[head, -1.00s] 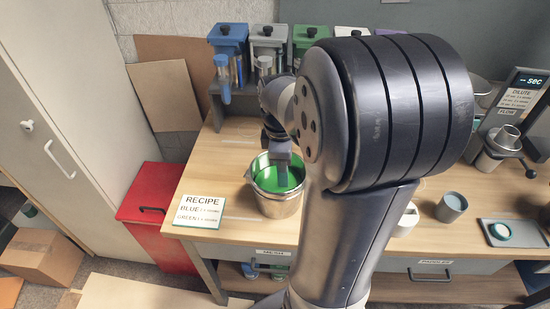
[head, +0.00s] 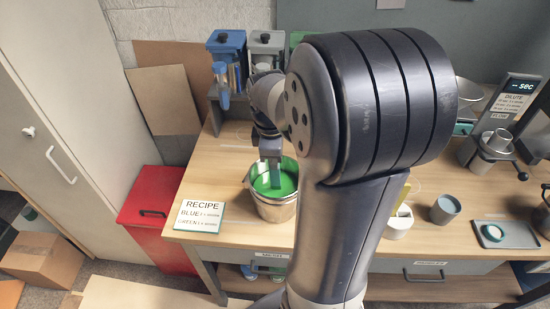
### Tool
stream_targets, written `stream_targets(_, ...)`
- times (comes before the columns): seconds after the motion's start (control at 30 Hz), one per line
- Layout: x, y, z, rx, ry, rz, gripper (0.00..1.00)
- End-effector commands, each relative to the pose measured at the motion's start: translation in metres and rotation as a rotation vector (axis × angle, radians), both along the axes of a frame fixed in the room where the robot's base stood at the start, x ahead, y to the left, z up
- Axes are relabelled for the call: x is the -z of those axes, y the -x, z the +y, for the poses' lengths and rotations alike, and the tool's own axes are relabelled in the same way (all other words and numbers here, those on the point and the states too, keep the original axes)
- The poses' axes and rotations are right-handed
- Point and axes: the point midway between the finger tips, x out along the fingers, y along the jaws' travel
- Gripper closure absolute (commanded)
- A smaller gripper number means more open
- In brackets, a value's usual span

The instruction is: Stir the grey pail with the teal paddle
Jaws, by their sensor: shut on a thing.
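The grey metal pail (head: 276,212) stands upright on the wooden bench in the head view, left of my arm. It holds green liquid (head: 287,181). My gripper (head: 271,156) points down just above the pail's mouth and is shut on the teal paddle. A short part of the teal paddle (head: 275,177) shows below the gripper and goes down into the green liquid. Its lower end is hidden in the liquid. The jaws are small and partly hidden by my wrist.
A recipe card (head: 201,215) lies close left of the pail on the bench (head: 215,167). Bottle dispensers, one blue (head: 227,42) and one grey (head: 265,44), stand behind. A white holder (head: 398,227), a grey cup (head: 446,209) and a tray (head: 519,235) are at right.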

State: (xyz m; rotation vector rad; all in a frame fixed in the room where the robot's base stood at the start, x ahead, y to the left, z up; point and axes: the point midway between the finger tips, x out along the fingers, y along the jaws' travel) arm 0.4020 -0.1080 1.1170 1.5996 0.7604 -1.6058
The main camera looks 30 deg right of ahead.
Motion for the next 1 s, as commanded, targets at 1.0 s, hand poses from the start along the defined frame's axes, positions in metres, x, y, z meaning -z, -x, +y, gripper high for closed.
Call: stream_targets(1.0,-0.102,0.004,0.009,-0.001,0.000,-0.002,1.00)
